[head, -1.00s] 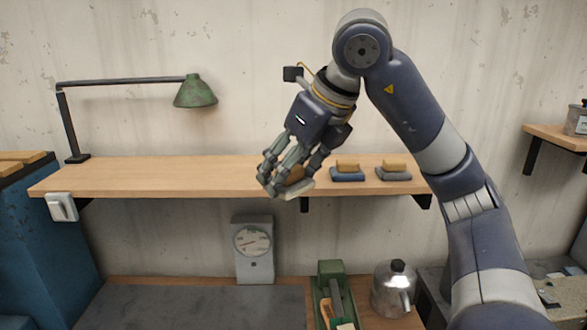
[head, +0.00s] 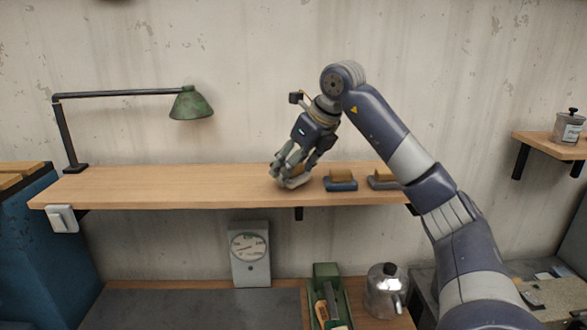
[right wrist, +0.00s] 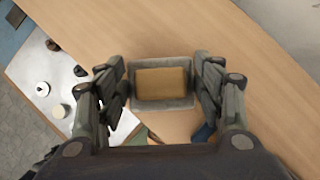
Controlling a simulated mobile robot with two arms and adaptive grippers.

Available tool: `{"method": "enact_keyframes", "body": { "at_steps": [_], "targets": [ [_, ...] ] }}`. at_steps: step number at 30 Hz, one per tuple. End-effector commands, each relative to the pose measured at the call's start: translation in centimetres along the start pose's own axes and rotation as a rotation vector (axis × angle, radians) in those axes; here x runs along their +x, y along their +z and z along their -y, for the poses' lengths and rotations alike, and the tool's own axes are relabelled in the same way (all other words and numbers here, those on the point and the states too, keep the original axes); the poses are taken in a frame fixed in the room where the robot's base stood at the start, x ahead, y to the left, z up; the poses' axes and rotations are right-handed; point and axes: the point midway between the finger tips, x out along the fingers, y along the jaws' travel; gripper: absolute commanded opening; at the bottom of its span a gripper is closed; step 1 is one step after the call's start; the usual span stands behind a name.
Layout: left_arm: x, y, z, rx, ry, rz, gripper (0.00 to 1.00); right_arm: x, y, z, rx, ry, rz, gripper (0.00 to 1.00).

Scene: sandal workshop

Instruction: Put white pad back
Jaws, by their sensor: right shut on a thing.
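The white pad (head: 296,183), a pale block with a tan wooden back, is at the long wall shelf (head: 170,187), left of the blue pad (head: 341,185). My right gripper (head: 287,174) is shut on it from above, with fingers hiding part of it. In the right wrist view the pad (right wrist: 162,103) sits between the two finger sets (right wrist: 162,90), its tan back facing the camera. I cannot tell whether its underside touches the shelf. My left gripper is not in view.
A dark grey pad (head: 382,182) lies right of the blue one, partly behind my right arm. A green lamp (head: 190,104) stands at the shelf's left end. Below are a dial scale (head: 249,255), a green toolbox (head: 326,270) and a kettle (head: 385,290). The shelf's left stretch is clear.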

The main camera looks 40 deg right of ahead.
Motion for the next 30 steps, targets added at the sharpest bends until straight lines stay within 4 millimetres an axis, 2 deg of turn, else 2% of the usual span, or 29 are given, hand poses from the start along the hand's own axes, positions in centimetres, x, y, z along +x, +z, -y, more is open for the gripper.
{"method": "enact_keyframes", "body": {
  "at_steps": [5,17,18,21,30],
  "targets": [
    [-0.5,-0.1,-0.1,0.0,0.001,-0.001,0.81,1.2,-0.7,0.0,0.001,-0.001,0.001,0.43],
    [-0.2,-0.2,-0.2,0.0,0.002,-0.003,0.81,1.6,-1.0,0.0,0.001,0.0,0.003,0.43],
    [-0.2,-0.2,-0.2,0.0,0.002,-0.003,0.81,1.6,-1.0,0.0,0.001,0.0,0.003,0.64],
    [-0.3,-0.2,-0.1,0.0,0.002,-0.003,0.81,1.6,-0.9,0.0,0.001,0.0,0.003,0.82],
    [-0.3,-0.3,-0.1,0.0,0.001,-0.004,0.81,1.6,-0.9,0.0,0.001,0.0,0.003,0.82]
  ]
}}
